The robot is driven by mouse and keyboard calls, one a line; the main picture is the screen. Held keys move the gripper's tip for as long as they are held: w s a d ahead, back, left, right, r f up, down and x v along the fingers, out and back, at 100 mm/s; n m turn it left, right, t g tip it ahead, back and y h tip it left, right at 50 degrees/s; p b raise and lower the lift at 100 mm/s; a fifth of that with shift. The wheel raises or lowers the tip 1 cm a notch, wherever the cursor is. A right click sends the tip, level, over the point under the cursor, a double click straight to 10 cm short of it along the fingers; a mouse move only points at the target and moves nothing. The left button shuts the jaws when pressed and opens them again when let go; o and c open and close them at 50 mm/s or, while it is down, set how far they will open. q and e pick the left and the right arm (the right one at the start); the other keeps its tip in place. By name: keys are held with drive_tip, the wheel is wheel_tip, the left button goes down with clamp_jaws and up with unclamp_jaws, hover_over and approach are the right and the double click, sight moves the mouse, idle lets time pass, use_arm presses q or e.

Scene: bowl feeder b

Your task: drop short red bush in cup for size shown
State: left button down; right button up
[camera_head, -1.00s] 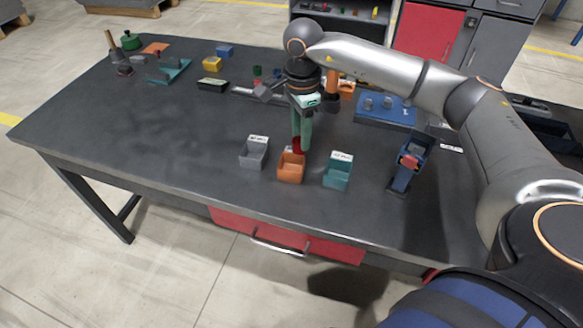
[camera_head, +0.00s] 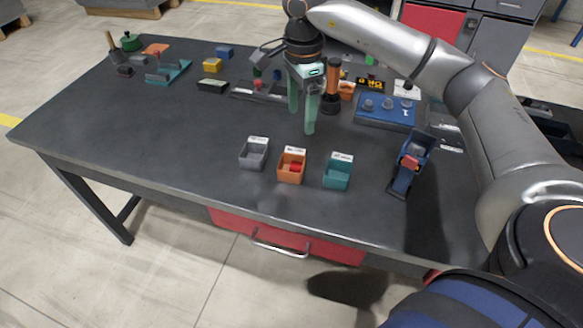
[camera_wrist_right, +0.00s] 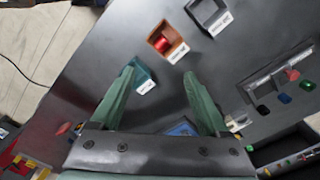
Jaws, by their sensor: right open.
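The short red bush (camera_head: 296,167) lies inside the orange cup (camera_head: 291,177), the middle one of three cups near the table's front edge. It also shows in the right wrist view (camera_wrist_right: 162,43) within the orange cup (camera_wrist_right: 178,51). The grey cup (camera_head: 254,160) stands to its left and the teal cup (camera_head: 337,178) to its right, each with a white label too small to read. My right gripper (camera_head: 302,120) is open and empty, above the table behind the cups. Its green fingers spread wide in the right wrist view (camera_wrist_right: 158,90). My left gripper is not in view.
A blue and dark stand with a red part (camera_head: 408,165) is right of the cups. A blue block with several grey knobs (camera_head: 385,108) and a dark tray (camera_head: 258,90) lie farther back. The table's left half (camera_head: 130,140) is mostly clear.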

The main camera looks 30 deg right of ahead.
wheel_tip(320, 180, up, 6)
drive_tip(key=shift+r, duration=0.15)
drive_tip(key=shift+s, duration=0.1)
idle(0.5)
